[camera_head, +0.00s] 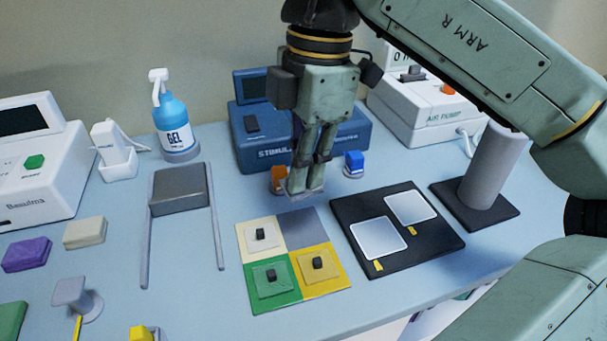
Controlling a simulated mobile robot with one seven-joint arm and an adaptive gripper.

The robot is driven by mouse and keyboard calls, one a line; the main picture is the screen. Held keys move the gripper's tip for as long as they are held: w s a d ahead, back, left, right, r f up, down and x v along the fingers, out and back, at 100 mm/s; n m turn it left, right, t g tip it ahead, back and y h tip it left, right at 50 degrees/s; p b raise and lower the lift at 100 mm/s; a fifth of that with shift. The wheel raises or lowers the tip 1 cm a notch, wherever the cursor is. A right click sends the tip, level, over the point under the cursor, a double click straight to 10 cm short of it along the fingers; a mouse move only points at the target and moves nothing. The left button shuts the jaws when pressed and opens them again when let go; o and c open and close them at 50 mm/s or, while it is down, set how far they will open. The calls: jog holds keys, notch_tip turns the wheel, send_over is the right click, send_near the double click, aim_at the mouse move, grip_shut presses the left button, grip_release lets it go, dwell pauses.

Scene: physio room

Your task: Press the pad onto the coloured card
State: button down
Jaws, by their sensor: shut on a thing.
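The coloured card (306,224) lies flat on the table with four squares: cream at the back left, grey at the back right, green at the front left and yellow at the front right. A thin pad with a small black knob sits on each of the cream (261,235), green (271,277) and yellow (318,264) squares. The grey square is bare. My gripper (302,182) points down, shut on a flat grey pad (313,194), and holds it above and behind the card's back edge. The fingers hide most of the pad's knob.
A black board (443,239) with two pale pads lies right of the card.

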aim_at(302, 230)
jog(key=shift+f+m+b, duration=0.55)
jog(key=shift+f+b, duration=0.85)
jog(key=shift+f, duration=0.5)
jog(key=shift+f+m+b, duration=0.55)
jog(key=shift+f+b, duration=0.85)
jog(key=shift+f, duration=0.45)
jog(key=shift+f+b, duration=0.5)
jog(key=shift+f, duration=0.15)
jog(key=shift+s+r, duration=0.1)
jog(key=shift+r, duration=0.1)
dwell(3.4)
